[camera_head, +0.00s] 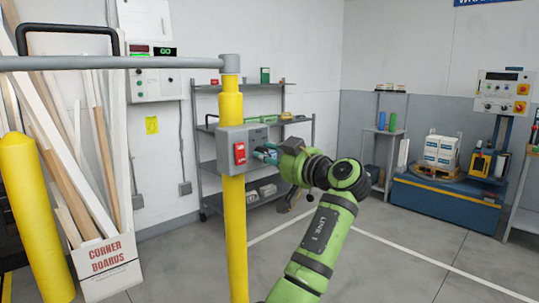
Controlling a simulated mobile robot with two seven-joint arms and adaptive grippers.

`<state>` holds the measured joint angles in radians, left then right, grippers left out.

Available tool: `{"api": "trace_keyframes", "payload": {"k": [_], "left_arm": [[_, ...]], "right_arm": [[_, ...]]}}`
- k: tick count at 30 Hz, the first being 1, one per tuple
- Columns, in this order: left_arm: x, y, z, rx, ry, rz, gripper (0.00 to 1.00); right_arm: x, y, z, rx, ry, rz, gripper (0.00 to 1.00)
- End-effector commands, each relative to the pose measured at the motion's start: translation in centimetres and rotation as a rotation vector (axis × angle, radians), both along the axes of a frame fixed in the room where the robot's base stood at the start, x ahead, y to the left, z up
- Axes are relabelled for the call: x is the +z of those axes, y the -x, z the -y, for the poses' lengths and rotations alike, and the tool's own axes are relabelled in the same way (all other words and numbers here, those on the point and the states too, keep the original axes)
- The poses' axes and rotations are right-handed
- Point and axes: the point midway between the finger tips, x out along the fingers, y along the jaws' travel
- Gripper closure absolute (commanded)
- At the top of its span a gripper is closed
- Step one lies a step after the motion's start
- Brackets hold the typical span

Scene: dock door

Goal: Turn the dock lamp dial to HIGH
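A grey control box (226,141) is mounted on the yellow post (234,222). A red switch (239,153) shows on its front. No dial or HIGH marking can be made out; the side of the box facing my arm is partly hidden by my gripper. My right gripper is not in view.
A grey rail (120,62) runs left from the post top. Another yellow post (38,215) and a corner-board box (107,266) stand at left. A shelf rack (240,172) is behind the post. A blue pallet machine (445,202) stands at right. The floor between is clear.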

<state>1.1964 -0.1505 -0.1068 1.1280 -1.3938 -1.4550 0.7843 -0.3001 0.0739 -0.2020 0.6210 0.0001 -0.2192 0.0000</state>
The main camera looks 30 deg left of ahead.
Motion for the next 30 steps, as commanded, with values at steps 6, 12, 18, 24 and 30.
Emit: {"api": "trace_keyframes", "payload": {"k": [6,12,18,24,30], "left_arm": [[0.4,0.0,0.0,-0.002,-0.008,-0.001,1.0],[0.7,0.0,0.0,-0.002,-0.03,-0.055,1.0],[0.9,0.0,0.0,-0.003,-0.076,-0.18,1.0],[1.1,-0.1,0.1,-0.002,-0.136,-0.352,1.0],[1.2,-0.1,0.1,-0.003,-0.201,-0.531,1.0]], "right_arm": [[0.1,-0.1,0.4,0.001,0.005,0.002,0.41],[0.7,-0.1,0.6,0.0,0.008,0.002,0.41],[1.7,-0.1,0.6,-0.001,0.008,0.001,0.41],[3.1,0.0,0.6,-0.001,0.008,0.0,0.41],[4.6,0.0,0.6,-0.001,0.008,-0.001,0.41]]}}
